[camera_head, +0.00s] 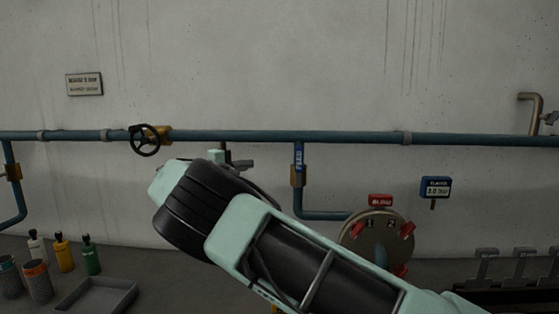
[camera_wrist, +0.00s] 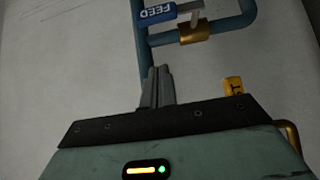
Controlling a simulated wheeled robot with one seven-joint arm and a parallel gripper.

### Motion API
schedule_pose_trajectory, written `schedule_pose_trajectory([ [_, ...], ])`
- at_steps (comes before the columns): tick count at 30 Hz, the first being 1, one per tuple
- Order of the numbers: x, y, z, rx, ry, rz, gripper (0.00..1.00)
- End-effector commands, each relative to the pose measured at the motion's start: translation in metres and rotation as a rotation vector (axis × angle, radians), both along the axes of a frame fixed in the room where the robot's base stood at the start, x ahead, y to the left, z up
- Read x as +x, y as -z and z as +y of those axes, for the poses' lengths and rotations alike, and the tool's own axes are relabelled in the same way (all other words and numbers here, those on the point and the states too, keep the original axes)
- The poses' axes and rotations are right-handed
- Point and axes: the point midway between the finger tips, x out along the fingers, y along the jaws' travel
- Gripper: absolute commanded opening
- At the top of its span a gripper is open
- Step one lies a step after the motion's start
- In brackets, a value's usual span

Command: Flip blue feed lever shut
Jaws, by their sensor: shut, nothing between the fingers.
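The blue feed lever (camera_head: 298,157), lettered FEED, stands upright in the head view, in line with the pipe drop above a brass valve body (camera_head: 298,176). In the wrist view, the lever (camera_wrist: 156,13) lies beyond my fingertips, with a pale stem beside it and the brass valve (camera_wrist: 194,34) to its right. My gripper (camera_head: 248,164) is left of the lever in the head view, partly hidden behind my arm. Its fingers (camera_wrist: 160,69) are together and empty in the wrist view, apart from the lever in the picture.
A long blue pipe (camera_head: 230,136) runs along the wall, with a black handwheel (camera_head: 145,140) at left. Bottles (camera_head: 63,253) and a grey tray (camera_head: 97,297) stand at lower left.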

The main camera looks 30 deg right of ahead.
Motion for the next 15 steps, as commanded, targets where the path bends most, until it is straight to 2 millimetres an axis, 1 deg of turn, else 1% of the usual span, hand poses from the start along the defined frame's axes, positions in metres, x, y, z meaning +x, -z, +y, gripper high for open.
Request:
schedule_pose_trajectory([
  [5, 0.001, -0.001, -0.004, 0.002, 0.001, 0.001, 0.00],
  [8, 0.002, -0.002, -0.014, 0.002, 0.002, 0.002, 0.00],
  [11, 0.005, -0.003, -0.029, 0.003, 0.003, 0.003, 0.00],
  [15, 0.010, -0.004, -0.058, 0.002, 0.004, 0.004, 0.00],
])
